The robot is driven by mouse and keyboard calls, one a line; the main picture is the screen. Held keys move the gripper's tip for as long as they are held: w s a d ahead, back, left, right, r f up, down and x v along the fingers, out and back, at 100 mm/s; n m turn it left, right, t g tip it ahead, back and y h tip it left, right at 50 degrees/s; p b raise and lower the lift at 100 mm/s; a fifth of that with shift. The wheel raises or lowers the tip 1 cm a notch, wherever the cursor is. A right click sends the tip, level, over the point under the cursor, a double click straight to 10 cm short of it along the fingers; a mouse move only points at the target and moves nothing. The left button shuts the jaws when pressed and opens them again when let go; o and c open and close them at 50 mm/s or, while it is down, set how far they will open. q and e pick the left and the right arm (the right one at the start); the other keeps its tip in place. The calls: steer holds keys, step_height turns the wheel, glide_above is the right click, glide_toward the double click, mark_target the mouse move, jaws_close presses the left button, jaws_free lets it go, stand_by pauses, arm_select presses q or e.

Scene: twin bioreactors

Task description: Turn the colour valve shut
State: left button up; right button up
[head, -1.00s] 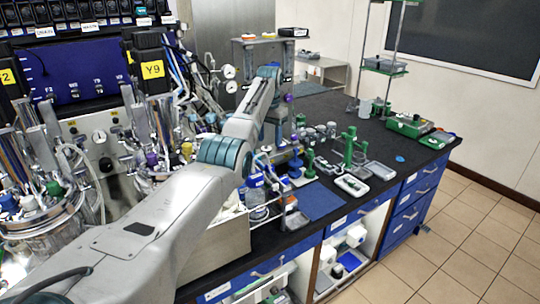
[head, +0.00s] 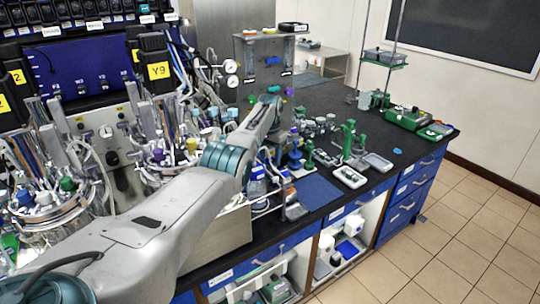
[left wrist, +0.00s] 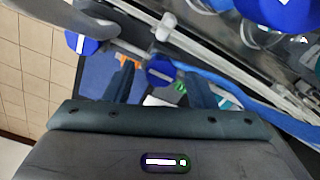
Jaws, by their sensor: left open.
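A blue round knob with a white bar mark (left wrist: 160,71) shows in the left wrist view. It lies in line with the space between the two dark fingers of my left gripper (left wrist: 161,88). The gripper is open, and I cannot tell whether the fingers touch the knob. A second blue knob with a white mark (left wrist: 86,43) is further left. I cannot tell which is the colour valve. In the head view my left arm reaches toward the upright grey panel (head: 249,58), which carries small coloured knobs, such as a purple one (head: 289,91). The arm hides the gripper there.
Blue tubing (left wrist: 235,80) runs close to the right finger. Bioreactor vessels with dense tubes (head: 55,205) crowd the left of the bench. Green stands (head: 348,138) and trays (head: 348,177) stand on the black bench. A blue mat (head: 318,192) lies bare near the front edge.

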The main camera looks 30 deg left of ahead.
arm_select(q)
steer(key=shift+c, duration=0.2)
steer(key=shift+a+f, duration=0.1)
steer(key=c, duration=0.9)
arm_select(e)
steer(key=shift+s+d, duration=0.5)
steer(key=shift+d, duration=0.05)
